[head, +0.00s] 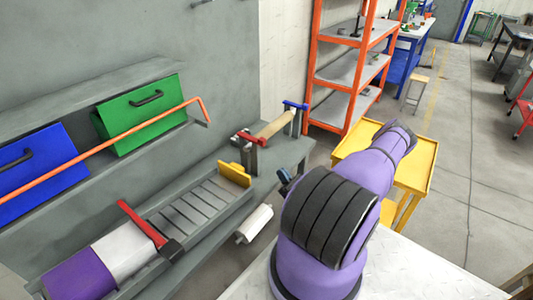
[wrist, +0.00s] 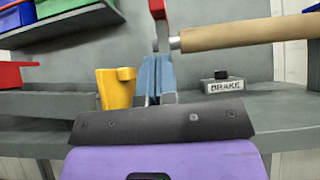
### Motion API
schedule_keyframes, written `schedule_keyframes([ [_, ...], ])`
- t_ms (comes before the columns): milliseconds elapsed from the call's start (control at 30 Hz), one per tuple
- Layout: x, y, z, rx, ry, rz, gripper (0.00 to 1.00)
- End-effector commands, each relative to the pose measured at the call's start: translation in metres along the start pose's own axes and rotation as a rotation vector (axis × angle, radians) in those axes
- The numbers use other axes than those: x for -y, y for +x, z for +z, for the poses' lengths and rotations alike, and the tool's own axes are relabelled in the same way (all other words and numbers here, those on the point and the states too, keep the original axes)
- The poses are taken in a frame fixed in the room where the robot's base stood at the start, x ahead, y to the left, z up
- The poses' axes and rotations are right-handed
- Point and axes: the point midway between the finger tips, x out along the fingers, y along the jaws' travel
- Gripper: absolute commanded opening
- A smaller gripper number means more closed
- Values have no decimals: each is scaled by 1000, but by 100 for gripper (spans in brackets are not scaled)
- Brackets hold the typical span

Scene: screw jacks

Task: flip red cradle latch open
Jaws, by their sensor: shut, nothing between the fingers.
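The red cradle latch (head: 249,138) sits on a grey post at the near end of a tan roller (head: 272,127). In the wrist view the red latch (wrist: 157,9) shows at the top edge, partly cut off, beside the left end of the roller (wrist: 245,33). My gripper (wrist: 158,62) has its blue fingers together and empty, just below the latch and its grey post in the picture. I cannot tell whether the fingers touch it. In the head view only a small dark blue part of my gripper (head: 285,178) shows beside my purple arm.
A blue-topped post (head: 295,106) holds the roller's far end. A yellow block (head: 235,174) stands on the slatted bed, left of my fingers in the wrist view. A box labelled BRAKE (wrist: 222,84) sits right of them. Another red lever (head: 146,222) and an orange rail (head: 120,140) lie left.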

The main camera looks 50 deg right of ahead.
Motion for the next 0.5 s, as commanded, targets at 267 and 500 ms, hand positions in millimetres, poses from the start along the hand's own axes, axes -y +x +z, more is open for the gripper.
schedule_keyframes([
  [267, 0, 8, 0, 1, 1, 2, 0],
  [500, 0, 44, 1, 1, 1, 4, 0],
])
